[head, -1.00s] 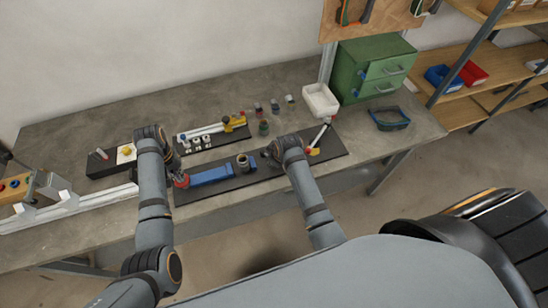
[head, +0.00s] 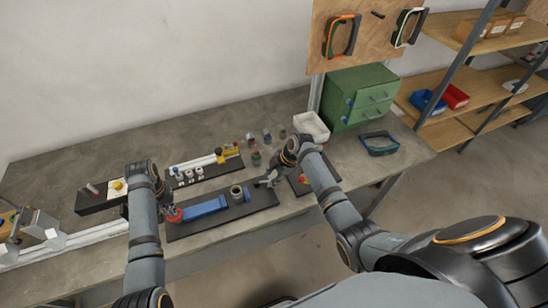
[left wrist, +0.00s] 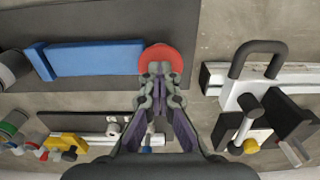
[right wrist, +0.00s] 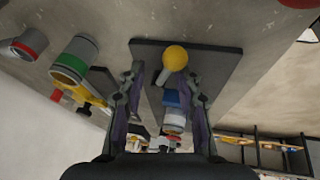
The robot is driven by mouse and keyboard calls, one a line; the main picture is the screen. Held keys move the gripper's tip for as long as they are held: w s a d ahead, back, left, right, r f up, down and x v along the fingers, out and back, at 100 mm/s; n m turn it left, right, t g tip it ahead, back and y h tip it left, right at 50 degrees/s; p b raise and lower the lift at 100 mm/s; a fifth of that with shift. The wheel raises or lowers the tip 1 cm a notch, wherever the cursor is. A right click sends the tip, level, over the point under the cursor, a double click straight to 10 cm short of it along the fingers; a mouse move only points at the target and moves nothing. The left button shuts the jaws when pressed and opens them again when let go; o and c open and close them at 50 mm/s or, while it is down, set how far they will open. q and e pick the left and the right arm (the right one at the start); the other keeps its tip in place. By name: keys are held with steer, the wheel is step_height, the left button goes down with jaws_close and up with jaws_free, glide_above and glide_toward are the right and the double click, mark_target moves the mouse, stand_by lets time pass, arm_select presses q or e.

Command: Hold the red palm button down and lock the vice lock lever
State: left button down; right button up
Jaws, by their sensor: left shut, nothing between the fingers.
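The red palm button (head: 174,214) is at the left end of the blue vice (head: 205,207); it also shows in the left wrist view (left wrist: 168,58). My left gripper (left wrist: 158,75) is shut and empty, its fingertips over the button's edge. I cannot tell whether the button is pressed. The head view hides this knob.
A grey cylinder (head: 237,193) stands at the vice's right part. Another dark plate (head: 294,184) with red and yellow parts lies under my right arm. Small parts (head: 256,158), a white bin (head: 311,126) and a green drawer cabinet (head: 362,95) stand behind.

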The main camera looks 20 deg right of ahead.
steer(key=shift+w+d+n, duration=0.1)
steer(key=shift+w+n, duration=0.3)
steer(key=shift+n, duration=0.3)
steer(key=v, duration=1.2)
steer(key=shift+w+d+g, duration=0.15)
steer(key=shift+w+g, duration=0.05)
steer(key=shift+g, duration=0.1)
